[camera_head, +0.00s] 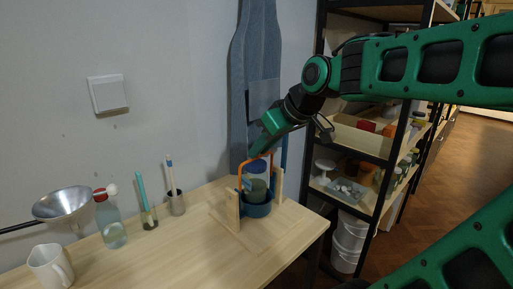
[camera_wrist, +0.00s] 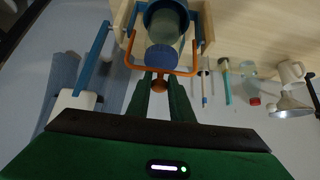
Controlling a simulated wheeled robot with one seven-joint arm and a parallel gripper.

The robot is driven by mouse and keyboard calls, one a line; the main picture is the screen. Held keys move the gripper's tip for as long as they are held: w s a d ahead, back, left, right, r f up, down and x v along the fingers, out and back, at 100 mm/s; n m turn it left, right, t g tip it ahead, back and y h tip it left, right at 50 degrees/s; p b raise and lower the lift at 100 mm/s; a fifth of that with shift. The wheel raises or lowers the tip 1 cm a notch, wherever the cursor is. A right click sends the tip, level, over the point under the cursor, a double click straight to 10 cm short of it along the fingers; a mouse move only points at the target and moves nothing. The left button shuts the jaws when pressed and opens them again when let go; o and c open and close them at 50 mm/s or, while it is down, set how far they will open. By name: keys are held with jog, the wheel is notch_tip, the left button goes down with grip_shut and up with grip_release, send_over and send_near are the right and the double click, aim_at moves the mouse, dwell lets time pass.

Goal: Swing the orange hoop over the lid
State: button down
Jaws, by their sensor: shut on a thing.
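The orange hoop (camera_head: 241,176) stands raised between two wooden posts, its crossbar at about the height of the blue lid (camera_head: 257,166). In the wrist view the hoop (camera_wrist: 129,55) runs around the lid (camera_wrist: 162,57), with its crossbar on my gripper's side of it. The lid tops a greenish jar (camera_wrist: 172,24) set in a dark blue cup (camera_head: 256,209). My gripper (camera_wrist: 160,84) is shut on the hoop's round orange knob, which shows between the fingertips. In the head view my gripper (camera_head: 255,150) comes in from above right and hides part of the crossbar.
The wooden stand (camera_head: 234,212) sits near the table's right end. Left of it are a pen cup (camera_head: 176,204), a brush holder (camera_head: 149,217), a spray bottle (camera_head: 112,232), a funnel (camera_head: 63,205) and a white mug (camera_head: 49,267). A black shelf (camera_head: 352,151) stands close on the right.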

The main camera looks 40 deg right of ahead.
jog(key=shift+s+f, duration=0.15)
jog(key=shift+f, duration=0.2)
jog(key=c, duration=1.6)
grip_release()
jog(key=shift+r, duration=0.15)
jog(key=v, duration=1)
jog(key=shift+r, duration=0.3)
